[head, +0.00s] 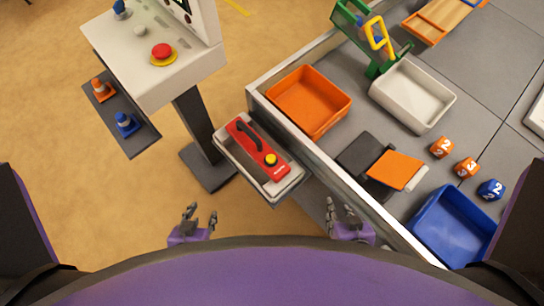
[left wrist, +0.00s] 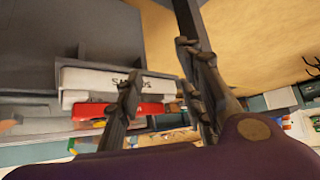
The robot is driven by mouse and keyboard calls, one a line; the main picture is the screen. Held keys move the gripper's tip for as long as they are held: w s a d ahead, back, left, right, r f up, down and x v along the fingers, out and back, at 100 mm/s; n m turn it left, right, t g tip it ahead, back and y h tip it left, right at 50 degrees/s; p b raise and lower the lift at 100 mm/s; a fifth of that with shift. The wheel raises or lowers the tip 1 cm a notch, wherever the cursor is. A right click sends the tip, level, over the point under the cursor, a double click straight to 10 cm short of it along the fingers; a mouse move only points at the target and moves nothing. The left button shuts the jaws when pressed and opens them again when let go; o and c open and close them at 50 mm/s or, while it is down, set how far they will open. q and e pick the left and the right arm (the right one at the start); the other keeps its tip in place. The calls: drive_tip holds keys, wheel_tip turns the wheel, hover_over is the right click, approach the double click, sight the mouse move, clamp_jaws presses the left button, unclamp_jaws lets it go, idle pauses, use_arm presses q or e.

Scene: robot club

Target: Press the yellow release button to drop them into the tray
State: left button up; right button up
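A red device (head: 258,148) with a black handle (head: 248,136) and a round yellow button (head: 271,159) lies over a pale-rimmed tray (head: 284,194) in the head view. Whatever is beneath it is hidden. The device also shows in the left wrist view (left wrist: 150,109), beyond my fingers, beside a white lettered panel (left wrist: 92,80). My left gripper (head: 198,213) is open and empty, below and left of the tray in the head view, touching nothing. My right gripper (head: 341,213) is open and empty, below and right of the tray.
A low wall (head: 330,180) runs along the tray's right side. Beyond it are an orange bin (head: 308,100), a white bin (head: 412,96), a blue bin (head: 452,228) and numbered cubes (head: 466,167). A console with a red button (head: 163,52) stands upper left.

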use_arm(q)
drive_tip(key=shift+w+d+r, duration=0.1)
drive_tip(key=shift+w, duration=0.25)
